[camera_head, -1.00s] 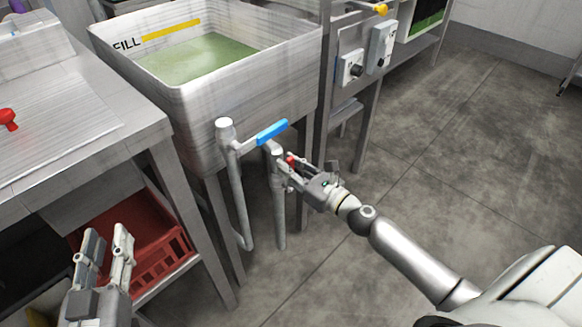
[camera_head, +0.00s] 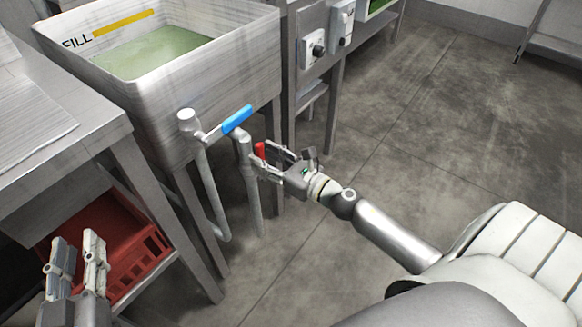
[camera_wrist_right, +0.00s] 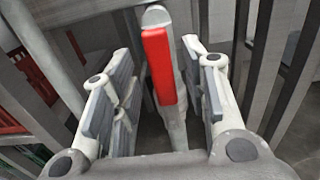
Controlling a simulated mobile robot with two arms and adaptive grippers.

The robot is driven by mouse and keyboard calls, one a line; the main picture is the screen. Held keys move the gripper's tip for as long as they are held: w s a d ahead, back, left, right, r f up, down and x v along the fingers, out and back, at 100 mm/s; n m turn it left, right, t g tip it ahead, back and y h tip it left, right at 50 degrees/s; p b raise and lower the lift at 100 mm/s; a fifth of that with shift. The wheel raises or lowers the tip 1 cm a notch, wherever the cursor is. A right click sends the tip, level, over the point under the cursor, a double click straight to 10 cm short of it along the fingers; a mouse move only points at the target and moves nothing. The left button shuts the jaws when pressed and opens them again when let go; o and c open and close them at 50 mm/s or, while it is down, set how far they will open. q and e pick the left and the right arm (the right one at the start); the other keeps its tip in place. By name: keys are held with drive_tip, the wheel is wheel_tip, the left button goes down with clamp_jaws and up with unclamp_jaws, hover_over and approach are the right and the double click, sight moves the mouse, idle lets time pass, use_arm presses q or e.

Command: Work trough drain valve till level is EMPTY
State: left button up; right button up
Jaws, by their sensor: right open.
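The trough (camera_head: 215,75) holds greenish water (camera_head: 150,52) below a yellow band (camera_head: 124,24) beside the word FILL. Pipes run down its front, with a blue lever (camera_head: 237,119) and, lower to the right, a red handle (camera_head: 260,150). My right gripper (camera_head: 268,163) is open at the red handle. In the right wrist view, the red handle (camera_wrist_right: 159,68) stands nearly upright between the spread fingers of the gripper (camera_wrist_right: 158,95), with gaps visible on both sides. My left gripper (camera_head: 77,252) is open and empty at lower left, away from the trough.
A metal table (camera_head: 85,118) stands at the left, with a red crate (camera_head: 125,270) on its lower shelf. Control boxes (camera_head: 313,48) are on a frame right of the trough. The floor (camera_head: 440,120) at the right is clear.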

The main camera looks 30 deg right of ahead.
drive_tip(key=v, duration=0.9)
drive_tip(key=shift+s, duration=0.35)
idle(6.8)
